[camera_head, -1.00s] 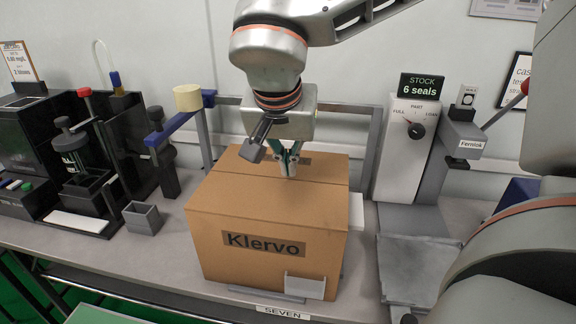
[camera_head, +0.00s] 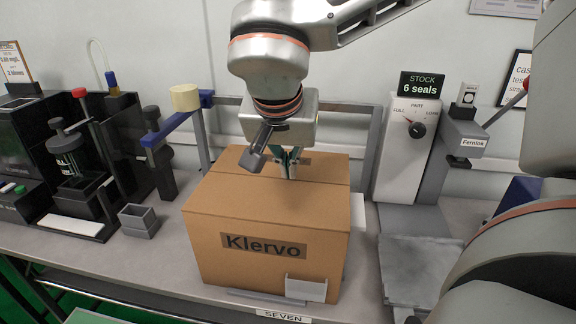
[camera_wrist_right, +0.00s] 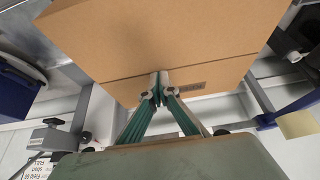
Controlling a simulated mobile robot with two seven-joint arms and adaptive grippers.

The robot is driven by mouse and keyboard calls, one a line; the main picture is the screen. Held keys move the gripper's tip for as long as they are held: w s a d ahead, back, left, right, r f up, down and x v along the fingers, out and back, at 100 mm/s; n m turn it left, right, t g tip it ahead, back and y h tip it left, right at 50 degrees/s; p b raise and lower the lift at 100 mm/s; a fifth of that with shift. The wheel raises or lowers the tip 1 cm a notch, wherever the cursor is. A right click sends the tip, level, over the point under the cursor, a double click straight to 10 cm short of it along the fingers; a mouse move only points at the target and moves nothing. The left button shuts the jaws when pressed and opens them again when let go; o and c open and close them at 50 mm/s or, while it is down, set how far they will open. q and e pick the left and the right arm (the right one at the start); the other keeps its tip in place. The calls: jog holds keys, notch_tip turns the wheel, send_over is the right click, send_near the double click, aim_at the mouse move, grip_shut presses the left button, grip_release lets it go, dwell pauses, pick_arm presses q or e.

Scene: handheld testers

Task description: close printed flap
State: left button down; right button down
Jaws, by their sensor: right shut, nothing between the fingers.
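A brown cardboard box (camera_head: 265,241) marked "Klervo" stands on the bench, and its top looks closed and flat. A seam crosses the top, and a small printed dark label shows on the rear part in the right wrist view (camera_wrist_right: 186,86). My right gripper (camera_head: 290,176) points down at the top of the box, its fingertips at or just above the surface near the seam. In the right wrist view its fingers (camera_wrist_right: 159,80) are together with nothing between them. The gripper hides part of the rear flap in the head view. My left gripper is not in view.
A grey dispenser (camera_head: 404,150) with a dial and a "6 seals" sign stands right of the box. A blue arm with a cream roll (camera_head: 186,97), a small grey bin (camera_head: 138,221) and black testers are on the left. A grey plate (camera_head: 420,265) lies at right.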

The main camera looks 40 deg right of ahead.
jog(key=v, duration=1.1)
jog(key=shift+w+d+r, duration=0.2)
jog(key=shift+w+d, duration=0.05)
jog(key=shift+d, duration=0.1)
